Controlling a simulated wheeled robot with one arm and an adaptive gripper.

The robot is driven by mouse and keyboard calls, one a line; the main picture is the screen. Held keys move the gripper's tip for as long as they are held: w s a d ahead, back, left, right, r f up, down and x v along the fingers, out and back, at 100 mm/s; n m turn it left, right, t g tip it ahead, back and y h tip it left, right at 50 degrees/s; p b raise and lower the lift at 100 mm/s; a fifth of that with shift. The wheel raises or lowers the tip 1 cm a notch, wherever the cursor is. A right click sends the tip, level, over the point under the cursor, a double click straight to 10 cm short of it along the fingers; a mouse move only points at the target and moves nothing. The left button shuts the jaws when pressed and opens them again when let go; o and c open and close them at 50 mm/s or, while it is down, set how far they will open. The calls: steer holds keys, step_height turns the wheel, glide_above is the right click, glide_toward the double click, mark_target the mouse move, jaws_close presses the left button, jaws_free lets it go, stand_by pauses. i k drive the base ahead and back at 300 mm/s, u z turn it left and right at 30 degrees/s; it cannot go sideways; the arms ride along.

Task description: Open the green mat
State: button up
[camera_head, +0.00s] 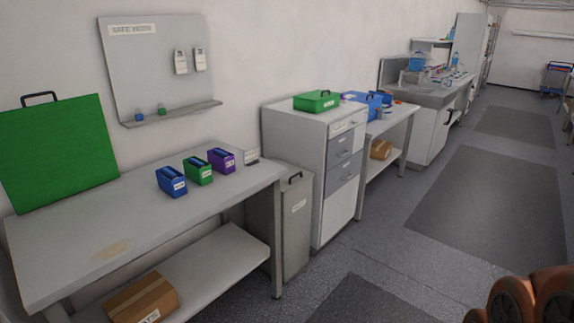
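The green mat (57,152) is a flat green square panel with a black handle on its top edge. It stands upright at the far left, its lower edge on the grey workbench (120,222), leaning toward the wall. I cannot tell whether it is folded in layers. My gripper is not in view. Only an orange-brown part of my arm shows at the bottom right corner, far from the mat.
Blue (171,182), green (198,171) and purple (221,160) boxes stand on the bench's right half. The bench front is clear. A cardboard box (142,299) lies on the lower shelf. A drawer cabinet (312,170) bears a green case (316,101). The floor at right is free.

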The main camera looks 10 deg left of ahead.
mark_target(51, 152)
steer(key=z, duration=0.6)
steer(key=i, duration=1.65)
steer(key=u, duration=2.6)
